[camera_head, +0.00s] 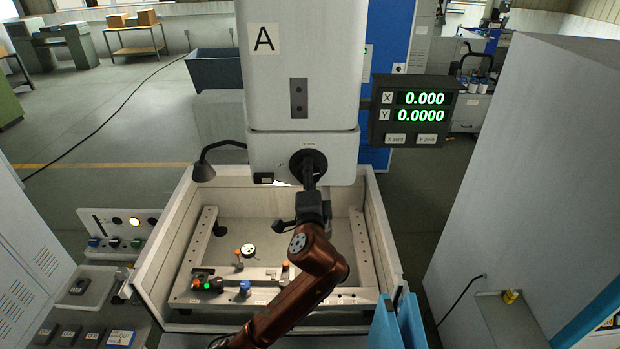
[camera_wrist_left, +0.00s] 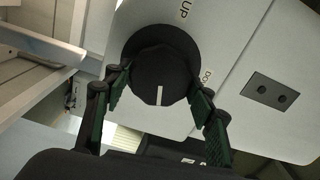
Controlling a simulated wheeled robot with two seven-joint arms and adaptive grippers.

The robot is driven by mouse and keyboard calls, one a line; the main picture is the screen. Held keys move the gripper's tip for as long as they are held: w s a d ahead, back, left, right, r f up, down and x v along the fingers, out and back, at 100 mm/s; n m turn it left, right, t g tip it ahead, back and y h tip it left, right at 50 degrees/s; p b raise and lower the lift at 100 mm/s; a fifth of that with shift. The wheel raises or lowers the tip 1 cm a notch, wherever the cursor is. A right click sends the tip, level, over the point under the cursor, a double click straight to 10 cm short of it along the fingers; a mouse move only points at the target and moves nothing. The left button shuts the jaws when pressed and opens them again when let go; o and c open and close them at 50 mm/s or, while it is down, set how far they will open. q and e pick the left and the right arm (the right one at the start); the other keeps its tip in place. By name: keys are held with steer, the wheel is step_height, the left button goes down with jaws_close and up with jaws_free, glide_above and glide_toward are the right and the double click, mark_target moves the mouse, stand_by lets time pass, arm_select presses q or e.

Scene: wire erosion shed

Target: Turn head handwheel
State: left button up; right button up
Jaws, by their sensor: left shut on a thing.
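The head handwheel (camera_head: 301,156) is a round black knob on the front of the pale machine head (camera_head: 264,152). In the left wrist view the handwheel (camera_wrist_left: 160,72) has a white mark pointing down in the picture. "UP" and part of another label, "DO", show beside its rim. My left gripper (camera_head: 308,168) reaches up to the handwheel at the end of my brown arm. In the wrist view the green-padded fingers of my left gripper (camera_wrist_left: 158,98) sit on either side of the knob, shut on it. My right gripper is out of view.
Below the head is an open tank with pale walls (camera_head: 383,240), holding a frame and small fixtures. A black lamp (camera_head: 203,171) stands left of the head. A grey cabinet (camera_head: 540,150) stands on the right.

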arm_select(q)
steer(key=shift+n, duration=0.4)
steer(key=o, duration=1.2)
steer(key=shift+c, duration=0.2)
steer(key=shift+s, duration=0.1)
steer(key=s, duration=1.1)
steer(key=shift+s, duration=0.4)
